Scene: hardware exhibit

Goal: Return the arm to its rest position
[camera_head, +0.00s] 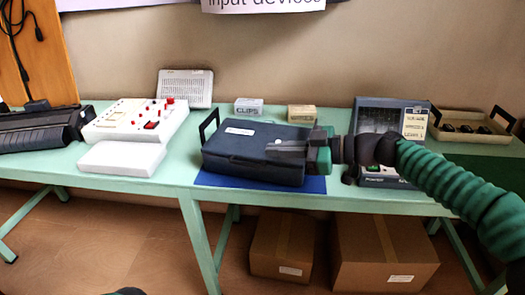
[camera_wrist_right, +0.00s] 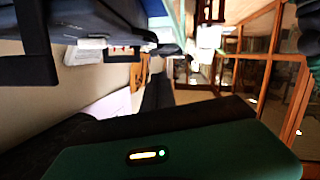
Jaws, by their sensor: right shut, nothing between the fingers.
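My right arm (camera_head: 450,185) comes in from the right in the head view, with a green ribbed sleeve. My right gripper (camera_head: 272,150) is shut and empty, pointing left in front of the dark blue case (camera_head: 240,170). From this view I cannot tell whether it touches the case. In the right wrist view, the green gripper housing (camera_wrist_right: 200,155) fills the bottom, and a dark case with a black handle (camera_wrist_right: 35,45) shows at the upper left. My left gripper is not in view; only a small dark green shape shows at the bottom edge of the head view.
The green table (camera_head: 190,180) holds a white panel with red knobs (camera_head: 135,120), a white box (camera_head: 122,157), two small boxes labelled on the front (camera_head: 249,107), a dark screened device (camera_head: 385,120) and a tray (camera_head: 470,125). Cardboard boxes (camera_head: 385,250) stand below.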

